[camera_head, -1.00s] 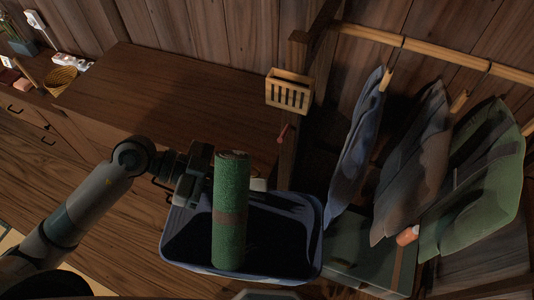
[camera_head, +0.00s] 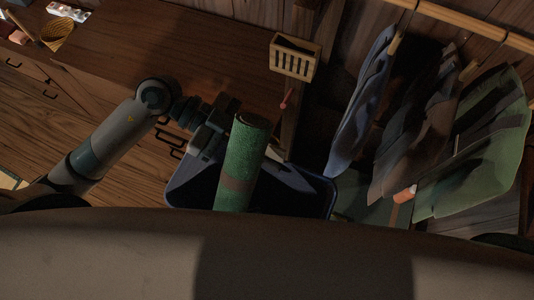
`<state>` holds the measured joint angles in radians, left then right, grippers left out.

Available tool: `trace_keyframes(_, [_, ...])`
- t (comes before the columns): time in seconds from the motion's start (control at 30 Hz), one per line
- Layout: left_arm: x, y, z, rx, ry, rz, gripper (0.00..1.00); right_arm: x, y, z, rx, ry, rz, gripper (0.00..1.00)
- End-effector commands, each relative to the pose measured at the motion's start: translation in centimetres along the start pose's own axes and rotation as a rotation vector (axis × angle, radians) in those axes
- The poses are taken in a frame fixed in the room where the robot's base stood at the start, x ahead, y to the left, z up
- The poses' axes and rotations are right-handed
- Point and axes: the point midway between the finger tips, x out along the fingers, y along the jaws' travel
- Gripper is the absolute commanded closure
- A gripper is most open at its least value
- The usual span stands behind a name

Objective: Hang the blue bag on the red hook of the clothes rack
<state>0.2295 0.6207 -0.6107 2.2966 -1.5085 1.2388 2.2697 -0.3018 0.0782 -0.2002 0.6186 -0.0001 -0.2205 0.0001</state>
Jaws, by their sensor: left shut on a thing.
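The blue bag (camera_head: 327,186) is open-topped with a dark inside. It shows below the rack post, and its lower part is hidden. A green roll (camera_head: 245,160) with a brown band stands tilted in front of the bag's opening and looks to be inside it. My left gripper (camera_head: 214,143) is shut at the bag's far left side, behind the roll, which partly hides the grip. The small red hook (camera_head: 287,98) is on the dark post of the clothes rack (camera_head: 295,125), above and right of the gripper, apart from the bag. My right gripper is not in view.
A slotted wooden box (camera_head: 295,56) is fixed on the post above the hook. Blue, brown and green garments (camera_head: 361,100) hang at the right. A wooden cabinet (camera_head: 150,50) stands behind my left arm. A large pale surface close to the camera covers the bottom.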

Motion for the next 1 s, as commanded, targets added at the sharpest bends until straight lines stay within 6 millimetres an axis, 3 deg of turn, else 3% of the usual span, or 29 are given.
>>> trace_keyframes(1.0, [0.2,-4.6,0.4,0.001,0.002,-0.001,1.00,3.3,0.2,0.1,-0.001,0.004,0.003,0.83])
